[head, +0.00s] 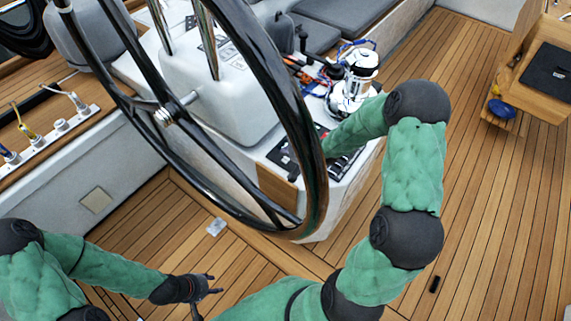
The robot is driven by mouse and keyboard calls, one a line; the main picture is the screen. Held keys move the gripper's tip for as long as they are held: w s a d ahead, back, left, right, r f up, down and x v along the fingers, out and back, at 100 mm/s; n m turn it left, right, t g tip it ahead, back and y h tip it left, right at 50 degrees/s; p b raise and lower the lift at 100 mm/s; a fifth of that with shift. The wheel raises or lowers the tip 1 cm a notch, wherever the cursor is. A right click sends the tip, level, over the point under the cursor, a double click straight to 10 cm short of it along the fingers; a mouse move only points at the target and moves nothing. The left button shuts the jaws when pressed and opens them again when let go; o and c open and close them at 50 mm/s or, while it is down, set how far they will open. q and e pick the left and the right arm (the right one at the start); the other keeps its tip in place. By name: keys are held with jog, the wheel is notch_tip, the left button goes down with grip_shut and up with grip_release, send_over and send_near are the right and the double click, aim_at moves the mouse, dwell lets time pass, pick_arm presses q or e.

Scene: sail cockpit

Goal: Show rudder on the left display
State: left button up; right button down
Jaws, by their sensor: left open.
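A dark panel (282,155) lies on the sloping face of the white steering console (232,115), partly behind the black wheel (316,180). I cannot make out the left display or what it shows. My right arm reaches over from the right, and its forearm comes down to the console beside the wheel rim. My right gripper is hidden behind the rim. My left gripper (207,291) is open and empty, low over the deck at the bottom, well apart from the console.
The large wheel stands between me and the console. A silver winch (357,78) with coloured ropes is behind it. A wooden table (535,85) stands at the right. A ledge with coloured lines (48,132) runs along the left. The teak deck (490,210) at right is mostly clear.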

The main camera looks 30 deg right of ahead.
aim_at(287, 161)
jog(key=shift+f+b, duration=0.45)
jog(key=shift+f, duration=0.65)
jog(key=shift+f, duration=0.15)
dwell(0.5)
jog(key=shift+f, duration=0.2)
jog(key=shift+f+b, duration=0.4)
jog(key=shift+f, duration=0.05)
dwell(0.9)
jog(key=shift+r, duration=0.1)
jog(key=shift+r+p, duration=0.75)
jog(key=shift+p, duration=0.15)
jog(key=shift+r, duration=0.1)
notch_tip(287, 161, up, 5)
jog(key=p, duration=0.5)
